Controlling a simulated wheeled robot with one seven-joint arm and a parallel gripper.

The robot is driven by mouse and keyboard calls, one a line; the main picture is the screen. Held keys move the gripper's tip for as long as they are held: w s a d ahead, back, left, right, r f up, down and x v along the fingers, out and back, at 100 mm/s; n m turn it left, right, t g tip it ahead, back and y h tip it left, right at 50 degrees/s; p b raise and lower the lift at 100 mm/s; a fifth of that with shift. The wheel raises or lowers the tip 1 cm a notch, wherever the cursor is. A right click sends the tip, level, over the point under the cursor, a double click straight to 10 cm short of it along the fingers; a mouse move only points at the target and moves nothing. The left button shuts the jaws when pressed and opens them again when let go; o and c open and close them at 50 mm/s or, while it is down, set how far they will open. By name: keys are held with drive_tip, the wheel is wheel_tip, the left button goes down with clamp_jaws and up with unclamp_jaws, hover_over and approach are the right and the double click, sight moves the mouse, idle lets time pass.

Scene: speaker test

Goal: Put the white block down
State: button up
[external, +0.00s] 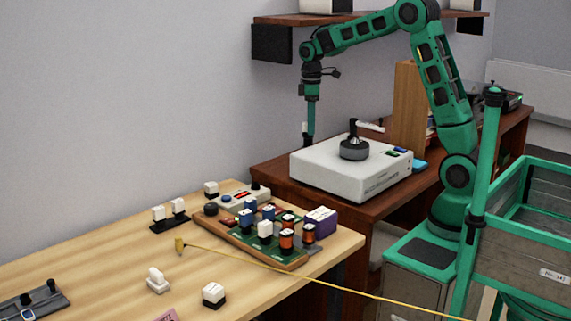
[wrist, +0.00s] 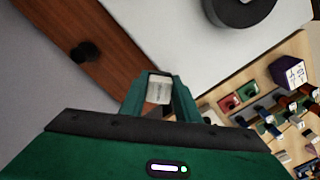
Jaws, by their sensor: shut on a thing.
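My gripper (external: 308,141) points down beside the white box-shaped device, over the dark wood cabinet near the wall. In the wrist view, my gripper (wrist: 159,95) is shut on a small white block (wrist: 159,86) held between its green fingers. The block's lower part and its clearance from the surface below cannot be made out. Other white blocks stand on the light wood table, one at its front (external: 213,294) and one on a white base (external: 156,279).
The white device (external: 345,178) with a dark round knob (external: 354,148) stands on the dark cabinet (external: 272,172). A board with blue, orange and white parts (external: 222,222) and a purple box (external: 320,218) are on the light table (external: 100,250). A yellow cord (external: 330,279) crosses it.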

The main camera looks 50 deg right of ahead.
drive_tip(key=w+d+f+m, duration=0.2)
drive_tip(key=w+d+f, duration=0.1)
drive_tip(key=d, duration=0.5)
drive_tip(key=w+d+f+m, duration=0.3)
drive_tip(key=w+d, duration=0.1)
drive_tip(key=d, duration=0.5)
drive_tip(key=w+d+f+m, duration=0.3)
drive_tip(key=w+d, duration=0.1)
drive_tip(key=d, duration=0.4)
drive_tip(key=shift+w+d+f, duration=0.15)
drive_tip(key=shift+w+f, duration=0.15)
drive_tip(key=shift+f, duration=2)
drive_tip(key=o, duration=1)
drive_tip(key=shift+f, duration=0.1)
drive_tip(key=shift+o, duration=0.2)
wheel_tip(320, 180, up, 12)
drive_tip(key=shift+s, duration=0.1)
